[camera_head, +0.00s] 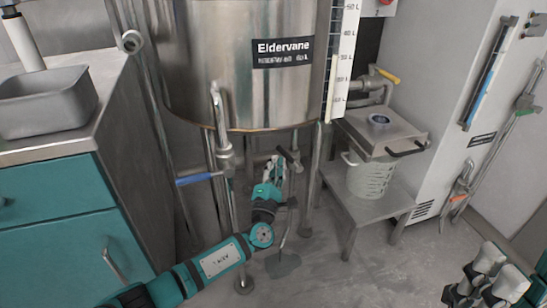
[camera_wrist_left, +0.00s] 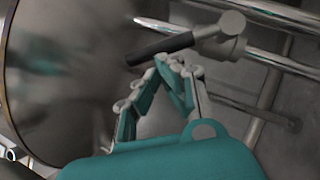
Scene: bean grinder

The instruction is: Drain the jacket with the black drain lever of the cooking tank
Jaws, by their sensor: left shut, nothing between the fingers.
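The steel cooking tank (camera_head: 235,70) stands on legs at the top centre of the head view. Its black drain lever (camera_head: 284,153) shows small under the tank, partly behind my left gripper. In the left wrist view the black lever (camera_wrist_left: 160,48) sticks out leftward from a metal valve. My left gripper (camera_head: 277,163) is beneath the tank, shut and empty. In the left wrist view its fingertips (camera_wrist_left: 173,63) meet just below the lever; whether they touch it I cannot tell. My right gripper (camera_head: 490,278) is at the lower right, away from the tank; its opening is unclear.
A blue-handled valve (camera_head: 196,178) sits left of my left gripper. Tank legs and pipes crowd the arm. A teal cabinet (camera_head: 60,215) stands left. The floor at front centre is open, with a dark round patch.

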